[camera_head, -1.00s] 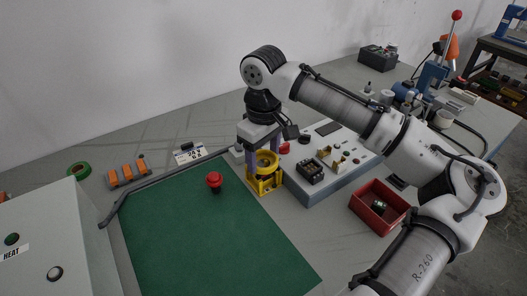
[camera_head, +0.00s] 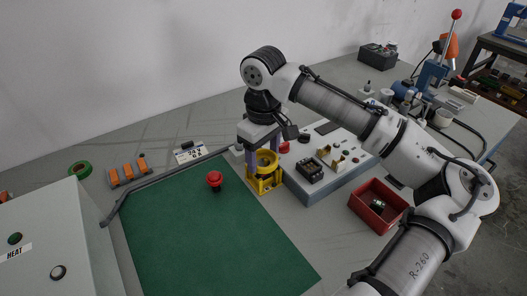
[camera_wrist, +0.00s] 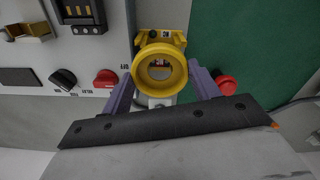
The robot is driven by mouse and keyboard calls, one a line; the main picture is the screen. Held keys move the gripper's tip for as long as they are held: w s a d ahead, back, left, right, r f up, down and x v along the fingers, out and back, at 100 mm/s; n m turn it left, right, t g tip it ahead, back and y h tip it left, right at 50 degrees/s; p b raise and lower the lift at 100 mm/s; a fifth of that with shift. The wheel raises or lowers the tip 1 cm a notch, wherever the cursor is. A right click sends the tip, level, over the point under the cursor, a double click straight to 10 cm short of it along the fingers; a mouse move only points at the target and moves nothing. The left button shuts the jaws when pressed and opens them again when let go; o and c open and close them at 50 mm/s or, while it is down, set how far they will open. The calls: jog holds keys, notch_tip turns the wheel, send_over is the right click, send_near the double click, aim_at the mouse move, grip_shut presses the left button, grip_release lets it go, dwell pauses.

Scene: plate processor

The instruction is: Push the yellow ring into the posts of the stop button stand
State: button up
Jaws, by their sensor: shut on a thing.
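The yellow ring (camera_wrist: 160,70) is between the two purple fingers of my gripper (camera_wrist: 160,92) in the wrist view, with its hole facing the camera. In the head view the ring (camera_head: 265,158) sits at the top of the yellow stop button stand (camera_head: 263,184), and my gripper (camera_head: 262,145) reaches down onto it, shut on the ring. Part of the stand (camera_wrist: 160,37) shows beyond the ring in the wrist view. The ring hides the posts, so I cannot tell how deep it sits on them. The red stop button (camera_head: 214,180) stands on the green mat, left of the stand.
The green mat (camera_head: 205,240) is mostly clear. A light panel (camera_head: 335,175) with knobs and a black block (camera_head: 310,171) lies right of the stand. A red bin (camera_head: 378,206) is farther right. A grey box marked HEAT (camera_head: 50,245) fills the lower left.

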jog(key=shift+f+b, duration=0.4)
jog(key=shift+f, duration=0.55)
jog(key=o, duration=1)
jog(key=shift+o, duration=0.2)
jog(key=shift+r, duration=0.1)
